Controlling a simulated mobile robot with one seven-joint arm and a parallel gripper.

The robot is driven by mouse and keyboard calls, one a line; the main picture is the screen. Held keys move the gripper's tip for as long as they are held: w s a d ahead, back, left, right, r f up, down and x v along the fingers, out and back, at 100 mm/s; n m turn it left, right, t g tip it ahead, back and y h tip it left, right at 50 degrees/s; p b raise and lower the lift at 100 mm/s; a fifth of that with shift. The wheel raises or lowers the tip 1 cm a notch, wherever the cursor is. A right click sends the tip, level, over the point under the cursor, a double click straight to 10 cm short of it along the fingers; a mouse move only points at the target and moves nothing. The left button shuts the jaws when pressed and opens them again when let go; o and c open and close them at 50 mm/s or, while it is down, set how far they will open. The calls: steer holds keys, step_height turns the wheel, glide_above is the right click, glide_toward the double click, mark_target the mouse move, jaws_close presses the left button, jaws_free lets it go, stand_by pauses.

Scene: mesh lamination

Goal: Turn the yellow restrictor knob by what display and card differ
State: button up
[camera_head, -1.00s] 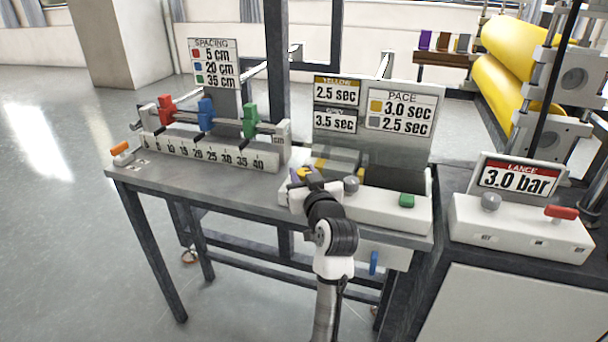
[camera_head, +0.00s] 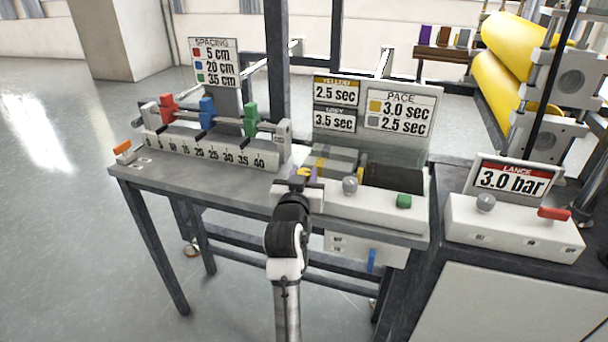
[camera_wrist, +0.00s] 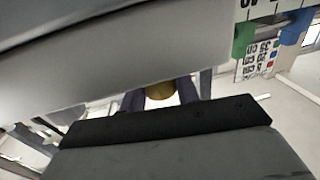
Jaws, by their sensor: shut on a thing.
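My gripper (camera_head: 303,174) is shut on the yellow restrictor knob (camera_wrist: 160,91) on the white control box (camera_head: 375,210). In the wrist view the knob shows between the two purple-grey fingers; in the head view my gripper mostly covers it. The display shows a yellow panel (camera_head: 336,91) reading 2.5 sec and a grey panel (camera_head: 335,120) reading 3.5 sec. The PACE card (camera_head: 400,111) beside it gives 3.0 sec for yellow and 2.5 sec for grey. A grey knob (camera_head: 350,185) stands just right of my gripper.
A green button (camera_head: 404,201) sits at the box's right end. To the left is the spacing scale (camera_head: 210,149) with red, blue and green sliders. At right stand a LANCE display (camera_head: 513,180) reading 3.0 bar and a red lever (camera_head: 554,213).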

steer(key=o, duration=1)
steer(key=s, duration=0.4)
steer(key=s+a, duration=0.1)
steer(key=s, duration=0.4)
steer(key=s+a+b, duration=0.1)
steer(key=s, duration=0.3)
steer(key=shift+s+a, duration=0.2)
steer(key=shift+s, duration=0.1)
